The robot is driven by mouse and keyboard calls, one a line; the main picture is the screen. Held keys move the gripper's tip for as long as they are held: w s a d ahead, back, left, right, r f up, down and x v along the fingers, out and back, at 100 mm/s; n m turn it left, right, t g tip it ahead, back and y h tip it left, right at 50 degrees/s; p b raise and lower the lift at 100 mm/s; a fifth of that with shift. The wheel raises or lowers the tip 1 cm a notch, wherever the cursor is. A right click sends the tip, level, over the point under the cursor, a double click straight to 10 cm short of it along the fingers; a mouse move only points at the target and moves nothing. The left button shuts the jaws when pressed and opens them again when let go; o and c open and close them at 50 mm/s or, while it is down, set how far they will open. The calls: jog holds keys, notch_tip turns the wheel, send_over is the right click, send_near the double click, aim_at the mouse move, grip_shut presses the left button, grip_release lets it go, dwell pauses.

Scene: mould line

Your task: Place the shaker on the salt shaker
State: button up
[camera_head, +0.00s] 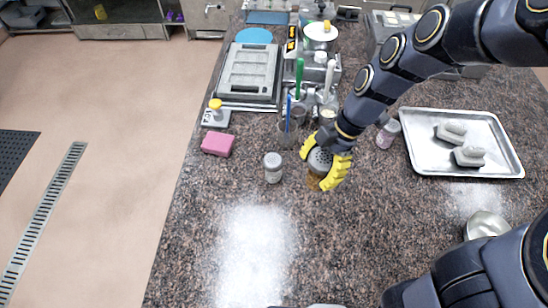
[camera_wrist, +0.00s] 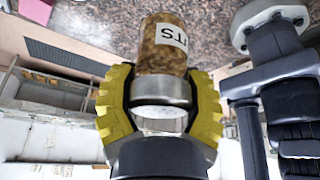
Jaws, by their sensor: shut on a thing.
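My gripper (camera_head: 327,168) has yellow pads and is shut around a shaker (camera_head: 315,183) with a brown, speckled body and a grey, perforated lid. In the wrist view, the pads of my gripper (camera_wrist: 161,105) press on both sides of the metal lid. The shaker's brown body (camera_wrist: 160,48) extends beyond them, with a white label ending in "TS". A clear shaker (camera_head: 273,168) with pale contents and a grey lid stands upright on the counter, left of my gripper and apart from it. It looks like the salt shaker, but its label is unreadable.
Another shaker (camera_head: 388,133), with pinkish contents, stands beside a metal tray (camera_head: 470,174) holding grey pieces. A pink sponge (camera_head: 218,144) lies to the left. A glass (camera_head: 286,134) with utensils stands behind. The speckled counter (camera_head: 330,250) is clear in front.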

jog(key=s+a+r+n, duration=0.2)
jog(key=a+r+n, duration=0.1)
jog(key=a, duration=0.1)
jog(key=g, duration=0.1)
send_over(271, 161)
jog(key=shift+h, duration=0.4)
jog(key=f, duration=0.9)
jog(key=shift+s, duration=0.25)
jog(key=shift+w+f, duration=0.15)
jog(key=shift+f, duration=1.6)
jog(key=shift+f, duration=0.15)
jog(key=o, duration=1.2)
